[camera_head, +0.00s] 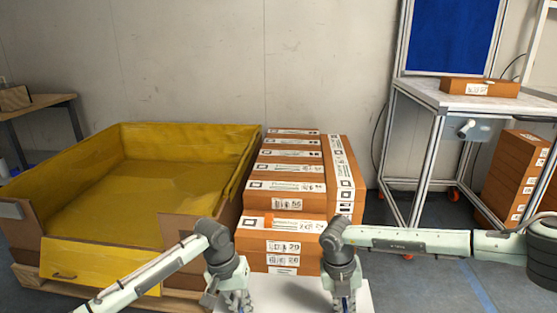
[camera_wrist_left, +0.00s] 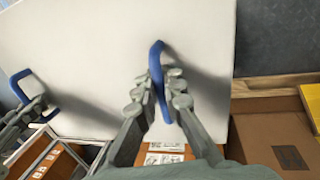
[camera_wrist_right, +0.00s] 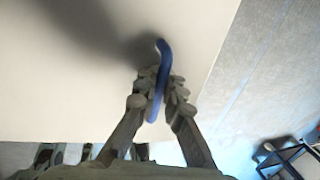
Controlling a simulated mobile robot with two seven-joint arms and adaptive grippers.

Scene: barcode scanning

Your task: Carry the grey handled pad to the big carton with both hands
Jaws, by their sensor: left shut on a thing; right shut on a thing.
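The grey handled pad (camera_head: 288,292) is a flat pale board, low in front of me in the head view and partly cut off by the bottom edge. It fills much of the left wrist view (camera_wrist_left: 90,55) and the right wrist view (camera_wrist_right: 60,90). My left gripper (camera_head: 237,301) is shut on one blue handle (camera_wrist_left: 156,70). My right gripper (camera_head: 345,303) is shut on the other blue handle (camera_wrist_right: 161,55). The big carton (camera_head: 185,138), open and yellow inside, stands to the left of the pad on a pallet.
Stacked brown labelled boxes (camera_head: 284,187) stand just beyond the pad, right of the carton. A metal-framed table (camera_head: 435,95) with a box (camera_head: 480,88) and more stacked boxes (camera_head: 515,175) are at the right. A wooden table (camera_head: 40,104) is far left. Some floor is clear at the right.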

